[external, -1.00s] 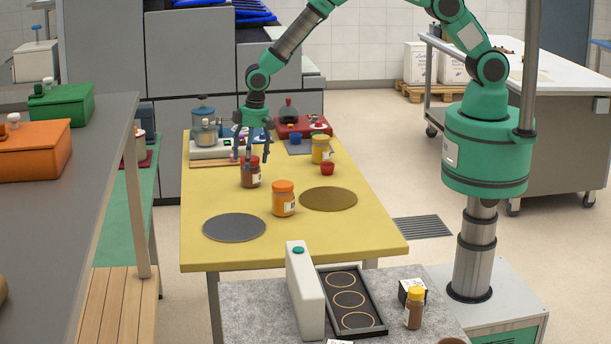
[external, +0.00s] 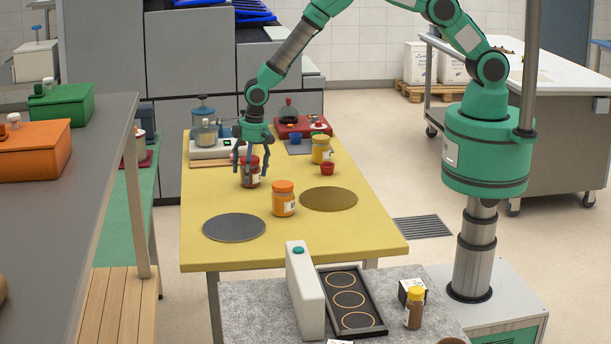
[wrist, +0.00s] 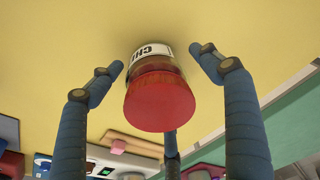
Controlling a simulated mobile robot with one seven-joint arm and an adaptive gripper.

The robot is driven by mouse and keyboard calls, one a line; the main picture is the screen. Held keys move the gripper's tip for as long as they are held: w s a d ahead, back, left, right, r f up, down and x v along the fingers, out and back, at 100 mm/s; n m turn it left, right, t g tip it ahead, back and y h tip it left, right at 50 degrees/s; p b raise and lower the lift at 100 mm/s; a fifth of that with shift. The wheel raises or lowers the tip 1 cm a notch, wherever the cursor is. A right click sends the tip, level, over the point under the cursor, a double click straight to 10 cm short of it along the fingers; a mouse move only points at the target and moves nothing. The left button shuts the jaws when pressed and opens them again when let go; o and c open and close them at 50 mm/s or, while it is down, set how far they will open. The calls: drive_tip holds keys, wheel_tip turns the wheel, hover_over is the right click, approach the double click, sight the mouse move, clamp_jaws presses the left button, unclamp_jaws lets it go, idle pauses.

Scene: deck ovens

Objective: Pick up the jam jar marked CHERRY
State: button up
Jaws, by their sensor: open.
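The jam jar with a dark red lid and dark red contents (external: 250,172) stands upright on the yellow table (external: 215,185). In the wrist view its red lid (wrist: 160,101) faces me, and part of its white label shows letters that look like "CH"; the rest is hidden. My gripper (external: 249,178) points down over this jar with its blue fingers around it. In the wrist view my gripper (wrist: 160,80) is open, with fingers spread on both sides of the jar and one behind it, apart from it. An orange-lidded jar (external: 283,199) stands nearer the camera.
A yellow-lidded jar (external: 321,149) and a small red cup (external: 327,169) stand to the right. A scale with a jar (external: 207,140) and a red tray (external: 300,126) are at the back. Two flat discs, grey (external: 234,227) and brown (external: 328,199), lie toward the front.

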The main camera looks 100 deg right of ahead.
drive_tip(key=shift+w+f, duration=0.1)
drive_tip(key=shift+f, duration=0.6)
drive_tip(key=c, duration=1.6)
